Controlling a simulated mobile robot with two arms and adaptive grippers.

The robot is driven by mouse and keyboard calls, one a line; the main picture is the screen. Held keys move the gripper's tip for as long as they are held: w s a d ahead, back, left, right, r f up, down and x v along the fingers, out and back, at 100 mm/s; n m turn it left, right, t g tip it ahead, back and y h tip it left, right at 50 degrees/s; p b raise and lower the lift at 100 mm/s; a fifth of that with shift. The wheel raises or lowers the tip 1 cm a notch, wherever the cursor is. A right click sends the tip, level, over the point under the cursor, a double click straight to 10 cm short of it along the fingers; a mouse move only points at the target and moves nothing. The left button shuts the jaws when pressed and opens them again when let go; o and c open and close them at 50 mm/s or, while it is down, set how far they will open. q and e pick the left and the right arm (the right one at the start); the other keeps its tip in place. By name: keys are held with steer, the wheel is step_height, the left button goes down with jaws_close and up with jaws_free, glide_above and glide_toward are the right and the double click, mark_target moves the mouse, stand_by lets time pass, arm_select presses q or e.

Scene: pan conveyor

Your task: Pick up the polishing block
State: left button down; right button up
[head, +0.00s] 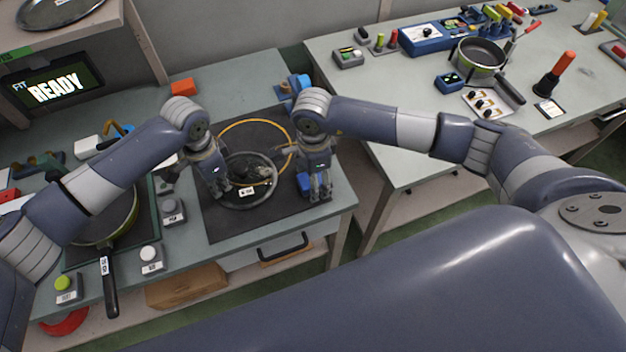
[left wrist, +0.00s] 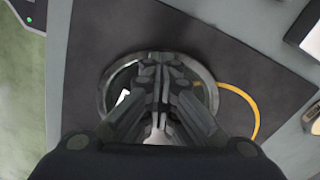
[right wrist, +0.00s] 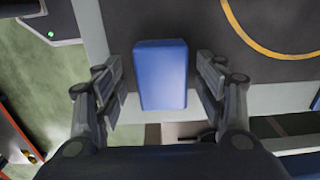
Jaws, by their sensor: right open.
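A blue block (right wrist: 160,75), which I take to be the polishing block, lies between the spread fingers of my right gripper (right wrist: 162,90) in the right wrist view. In the head view the block (head: 304,182) shows at the mat's right edge, partly hidden by my right gripper (head: 318,190). The right fingers are open, with a gap on each side of the block. My left gripper (head: 221,190) is at the left rim of a round glass lid (head: 262,203). In the left wrist view its fingers (left wrist: 158,65) are close together over the lid (left wrist: 211,85), and the contact is hidden.
A dark mat (head: 225,225) with a yellow ring (head: 262,122) lies under both grippers. A pan (head: 110,225) and several buttons stand at the left. An orange block (head: 183,87) is at the back. A second table (head: 400,90) with a pot (head: 480,57) stands at the right.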

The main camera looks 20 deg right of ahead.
steer(key=shift+f, duration=0.2)
steer(key=shift+c, duration=0.2)
steer(key=c, duration=1.2)
steer(key=shift+c, duration=0.2)
step_height(320, 180, up, 18)
